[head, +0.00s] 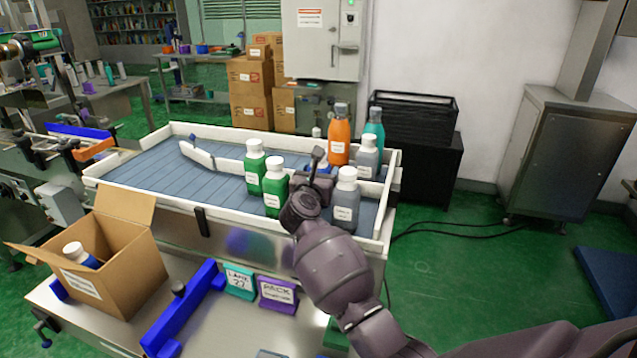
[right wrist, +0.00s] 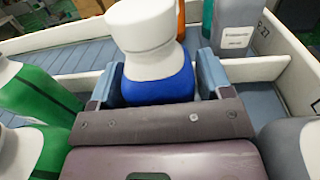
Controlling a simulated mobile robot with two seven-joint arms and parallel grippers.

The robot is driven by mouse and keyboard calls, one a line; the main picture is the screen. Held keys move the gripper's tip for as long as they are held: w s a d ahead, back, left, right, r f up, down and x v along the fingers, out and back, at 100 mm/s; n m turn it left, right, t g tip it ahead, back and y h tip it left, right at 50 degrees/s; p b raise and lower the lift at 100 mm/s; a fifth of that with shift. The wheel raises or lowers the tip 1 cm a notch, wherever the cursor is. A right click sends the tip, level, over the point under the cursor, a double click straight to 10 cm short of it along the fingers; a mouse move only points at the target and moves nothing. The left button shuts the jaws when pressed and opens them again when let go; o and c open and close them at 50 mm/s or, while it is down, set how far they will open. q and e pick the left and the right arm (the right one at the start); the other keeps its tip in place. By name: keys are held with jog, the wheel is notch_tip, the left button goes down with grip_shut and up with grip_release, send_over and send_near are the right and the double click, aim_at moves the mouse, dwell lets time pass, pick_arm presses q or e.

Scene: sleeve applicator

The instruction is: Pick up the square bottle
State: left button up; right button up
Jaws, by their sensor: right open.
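A blue bottle with a white cap (right wrist: 150,45) stands between the fingers of my right gripper (right wrist: 158,82) in the right wrist view. The gripper is open, with one finger on each side of the bottle. I cannot tell whether the fingers touch it. In the head view my right gripper (head: 318,178) is among the bottles at the right end of the tray and mostly hides this one. The bottles around it are green (head: 275,187), grey (head: 345,203), orange (head: 340,140) and teal (head: 374,125). Which is the square one is not clear. My left gripper is not in view.
The blue-slatted tray (head: 130,172) has white raised walls and is clear on its left. An open carton (head: 130,270) holds a white-capped bottle (head: 78,252). A blue rail (head: 185,310) and teal and purple label blocks (head: 278,294) are in front.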

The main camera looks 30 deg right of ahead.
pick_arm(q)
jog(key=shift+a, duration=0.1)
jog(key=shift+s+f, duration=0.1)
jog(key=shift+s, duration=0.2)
pick_arm(e)
jog(key=c, duration=0.9)
jog(key=shift+r, duration=0.15)
